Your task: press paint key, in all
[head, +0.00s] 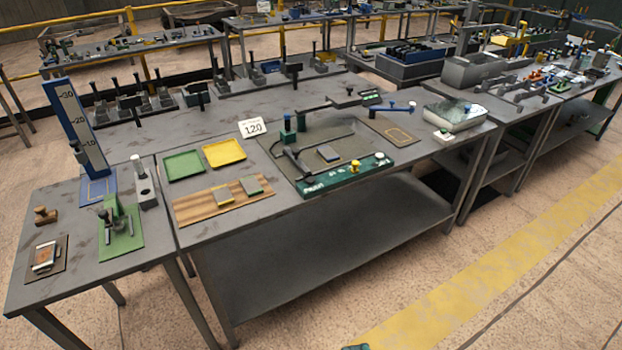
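No key in the head view has a readable paint label, so I cannot tell which is the paint key. A dark green panel (325,180) lies along the front edge of the middle table, with small light marks. A yellow knob (354,166) stands up from it, and a small round light part (379,156) sits near its right end. A small white box (443,135) with a dark green top part stands further right. My gripper is not recognisable in view. A small dark teal piece shows at the bottom edge, too cut off to identify.
A tall blue scale (75,122) and a green stand (121,227) are on the left table. The floor in front is clear, with a yellow stripe (480,270).

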